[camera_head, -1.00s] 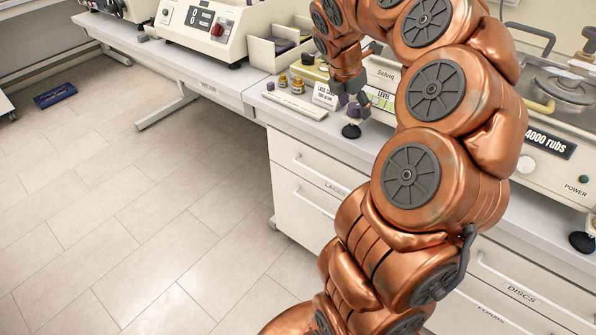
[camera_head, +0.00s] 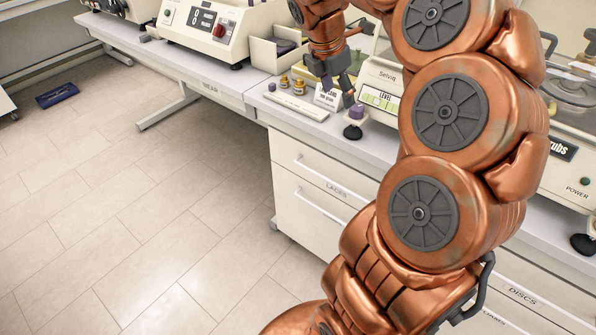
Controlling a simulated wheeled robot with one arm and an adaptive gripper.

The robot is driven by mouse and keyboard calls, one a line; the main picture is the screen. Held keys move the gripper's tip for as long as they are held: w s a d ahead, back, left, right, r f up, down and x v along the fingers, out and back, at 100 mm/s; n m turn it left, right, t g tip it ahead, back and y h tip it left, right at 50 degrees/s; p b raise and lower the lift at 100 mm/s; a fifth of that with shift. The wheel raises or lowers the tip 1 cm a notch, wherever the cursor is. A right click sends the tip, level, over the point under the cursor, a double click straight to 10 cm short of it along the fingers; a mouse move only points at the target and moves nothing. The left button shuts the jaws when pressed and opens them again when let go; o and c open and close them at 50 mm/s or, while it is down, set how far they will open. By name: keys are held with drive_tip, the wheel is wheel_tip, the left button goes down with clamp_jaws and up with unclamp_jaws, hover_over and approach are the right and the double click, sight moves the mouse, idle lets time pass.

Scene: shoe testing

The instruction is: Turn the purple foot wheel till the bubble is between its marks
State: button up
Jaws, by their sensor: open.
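The level vial (camera_head: 380,99), yellow-green under the word LEVEL, is on the machine's front. It is too small to tell where the bubble lies against its marks. My gripper (camera_head: 338,91) is open and empty, pointing down, above and to the left of the wheel and apart from it. Its fingers partly cover a small white card (camera_head: 328,98) behind them.
My arm covers much of the right side. The bench front edge near the wheel is clear.

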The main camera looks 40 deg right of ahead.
drive_tip(key=s+a+f+m+y+p, duration=0.1)
drive_tip(key=s+a+m, duration=0.3)
drive_tip(key=a, duration=0.5)
drive_tip(key=s+a+f+m+g+y+p, duration=0.1)
drive_tip(key=s+a+f+m+p, duration=0.1)
drive_tip(key=s+a+m, duration=0.3)
drive_tip(key=s+a, duration=0.4)
drive_tip(key=a, duration=0.1)
drive_tip(key=shift+a+f+m, duration=0.3)
